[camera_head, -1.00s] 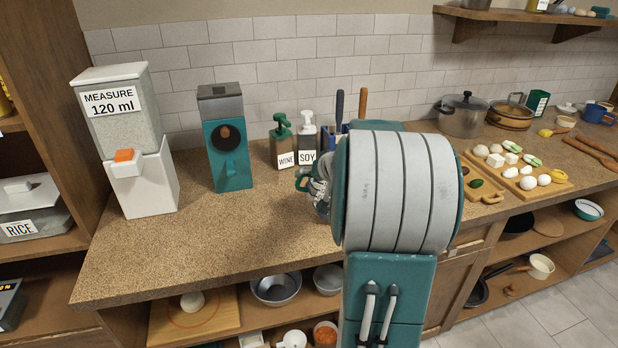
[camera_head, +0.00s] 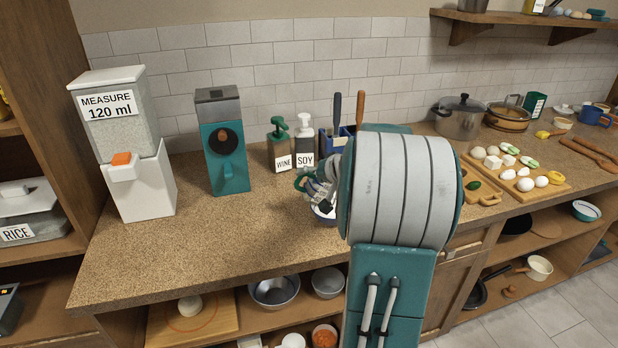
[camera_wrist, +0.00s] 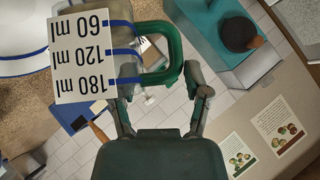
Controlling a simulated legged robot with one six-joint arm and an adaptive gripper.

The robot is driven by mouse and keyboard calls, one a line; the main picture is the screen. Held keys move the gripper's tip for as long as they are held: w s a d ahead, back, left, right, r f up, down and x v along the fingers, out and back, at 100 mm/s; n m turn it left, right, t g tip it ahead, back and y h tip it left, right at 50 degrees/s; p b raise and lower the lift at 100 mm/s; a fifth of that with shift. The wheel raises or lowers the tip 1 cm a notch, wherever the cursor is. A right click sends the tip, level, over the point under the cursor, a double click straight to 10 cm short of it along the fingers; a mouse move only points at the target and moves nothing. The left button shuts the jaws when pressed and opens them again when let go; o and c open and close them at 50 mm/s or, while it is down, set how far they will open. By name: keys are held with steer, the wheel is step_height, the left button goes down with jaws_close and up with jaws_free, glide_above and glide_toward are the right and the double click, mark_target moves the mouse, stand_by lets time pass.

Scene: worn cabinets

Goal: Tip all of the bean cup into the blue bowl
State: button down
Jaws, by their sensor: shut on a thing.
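My gripper (camera_wrist: 160,88) is shut on the green handle of a clear measuring cup (camera_wrist: 126,66). The cup's white label shows 60, 120 and 180 ml upside down in the wrist view. What is inside the cup is not clear. A white bowl with a blue rim (camera_wrist: 22,45) lies at the upper left of the wrist view, close to the cup. In the head view my arm hides most of the gripper (camera_head: 318,188), and the bowl (camera_head: 324,215) peeks out just below it on the counter.
A teal grinder (camera_head: 226,155) and a white dispenser (camera_head: 138,180) marked 120 ml stand at left. Wine (camera_head: 280,148) and soy (camera_head: 305,145) bottles and a blue utensil holder (camera_head: 330,145) stand behind the gripper. The counter's left front is clear.

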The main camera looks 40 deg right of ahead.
stand_by(0.3)
steer(key=shift+s+d+r+m+t+y, duration=0.1)
steer(key=shift+d+r+m+t+y, duration=0.05)
steer(key=shift+m+t+y, duration=0.15)
steer(key=shift+s+d+m+t+y, duration=0.1)
steer(key=shift+d+m+t+y, duration=0.1)
steer(key=shift+m+t+y, duration=0.1)
stand_by(0.4)
steer(key=shift+s+d+t+y, duration=0.2)
steer(key=shift+t+y, duration=0.1)
steer(key=shift+y, duration=0.1)
steer(key=shift+m, duration=0.3)
steer(key=shift+d+m+t, duration=0.25)
steer(key=shift+m+t, duration=0.05)
